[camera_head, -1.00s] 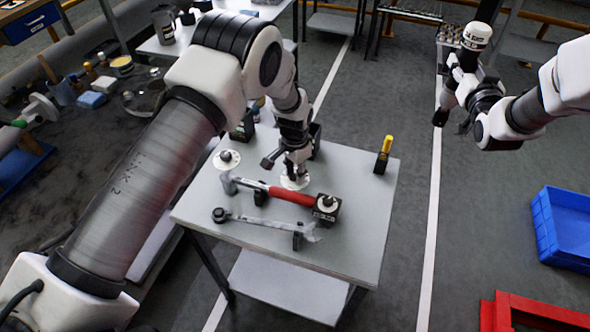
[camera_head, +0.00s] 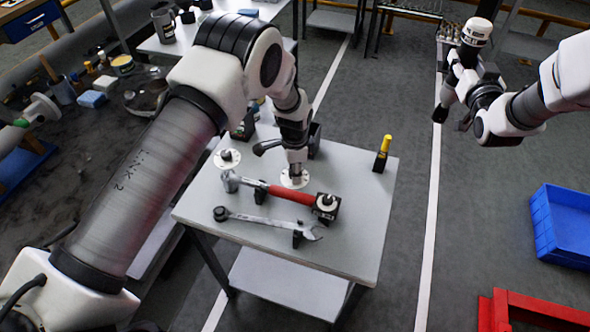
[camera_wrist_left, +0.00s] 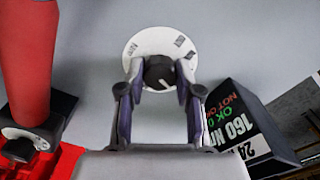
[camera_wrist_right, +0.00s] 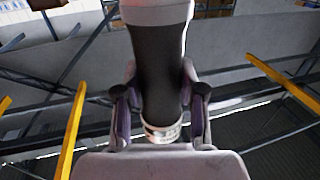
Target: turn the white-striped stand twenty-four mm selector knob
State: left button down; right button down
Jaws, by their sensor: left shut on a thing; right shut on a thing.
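The black selector knob (camera_wrist_left: 160,70) sits on a white round dial plate (camera_wrist_left: 142,44) with dark marks near its rim, seen in the left wrist view. A small pale mark shows on the knob. My left gripper (camera_wrist_left: 160,88) is shut on the knob, one finger on each side. In the head view my left gripper (camera_head: 295,169) points down onto the dial plate (camera_head: 303,182); the knob is hidden there. I cannot make out white stripes. My right gripper (camera_wrist_right: 160,100) is shut on a black-and-white tool (camera_wrist_right: 158,60), held well right of the table in the head view (camera_head: 477,33).
Another dial (camera_head: 227,158) is to the left. A dark box (camera_wrist_left: 245,125) reading "160 Nm" is close to my left gripper. A yellow-topped item (camera_head: 382,153) stands right.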

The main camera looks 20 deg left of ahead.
pick_arm(q)
jog(key=c, duration=0.8)
grip_release()
notch_tip(320, 180, up, 12)
jog(key=shift+w+f, duration=0.1)
